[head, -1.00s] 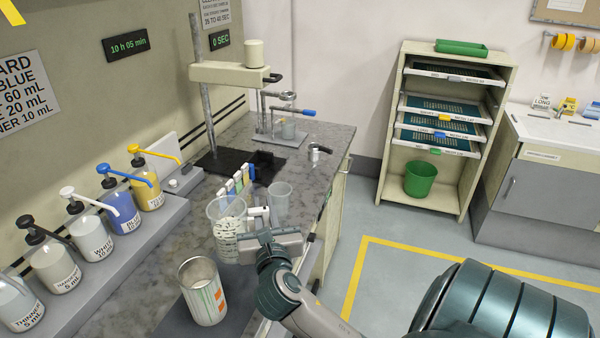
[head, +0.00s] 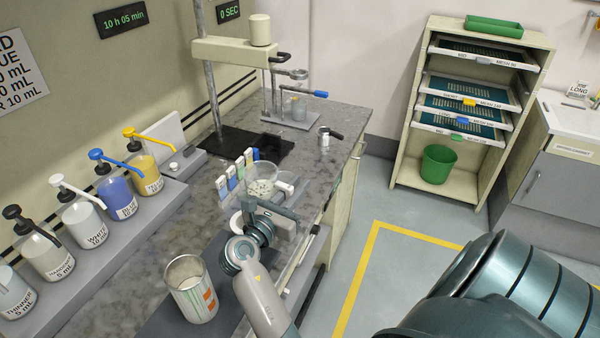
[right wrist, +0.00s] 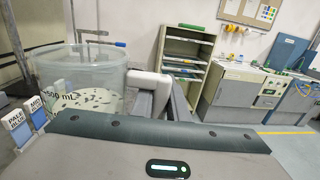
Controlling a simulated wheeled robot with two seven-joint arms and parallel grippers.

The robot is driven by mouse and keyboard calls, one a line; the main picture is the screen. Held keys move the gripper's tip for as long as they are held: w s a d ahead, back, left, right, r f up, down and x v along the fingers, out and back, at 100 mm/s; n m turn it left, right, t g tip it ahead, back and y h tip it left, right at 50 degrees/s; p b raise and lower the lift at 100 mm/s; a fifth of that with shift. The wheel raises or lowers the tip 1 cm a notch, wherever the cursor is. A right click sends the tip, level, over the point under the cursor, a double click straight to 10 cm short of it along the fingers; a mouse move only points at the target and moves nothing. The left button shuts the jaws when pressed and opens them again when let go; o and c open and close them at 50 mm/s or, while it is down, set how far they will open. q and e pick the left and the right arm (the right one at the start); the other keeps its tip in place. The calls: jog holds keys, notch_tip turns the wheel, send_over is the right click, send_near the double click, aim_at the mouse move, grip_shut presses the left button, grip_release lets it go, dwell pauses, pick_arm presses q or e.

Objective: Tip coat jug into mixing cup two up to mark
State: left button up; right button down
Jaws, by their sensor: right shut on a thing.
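My right gripper (head: 268,206) is shut on the white handle (right wrist: 145,88) of a clear jug (head: 262,180). The jug also fills the left of the right wrist view (right wrist: 82,75), where it looks close to upright. It carries a 500 mL marking, and pale contents with dark specks lie low in it. A smaller clear cup (head: 292,181) seems to stand at the jug's right side, partly hidden by jug and handle; its mark cannot be read. No pouring stream shows. My left gripper is not in view.
A metal can (head: 199,304) with orange labels stands on a dark mat at the front. Coloured tabs (head: 233,175) stand left of the jug. Several pump bottles (head: 118,200) line the wall side. A press stand (head: 213,90) and a small beaker stand (head: 293,112) are behind.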

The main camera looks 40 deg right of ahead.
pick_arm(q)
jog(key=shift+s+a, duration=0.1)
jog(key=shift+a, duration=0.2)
pick_arm(e)
jog(key=shift+r, duration=0.1)
pick_arm(q)
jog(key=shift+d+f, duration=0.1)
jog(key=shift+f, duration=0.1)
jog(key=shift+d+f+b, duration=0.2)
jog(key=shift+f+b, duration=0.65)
jog(key=shift+b, duration=0.2)
pick_arm(e)
notch_tip(320, 180, up, 6)
jog(key=w+a+n+t+h, duration=0.1)
jog(key=a+n+t+h, duration=0.1)
jog(key=n+t, duration=0.7)
jog(key=shift+r+n+t+h, duration=0.35)
jog(key=shift+n+h, duration=0.45)
jog(key=shift+n, duration=1.8)
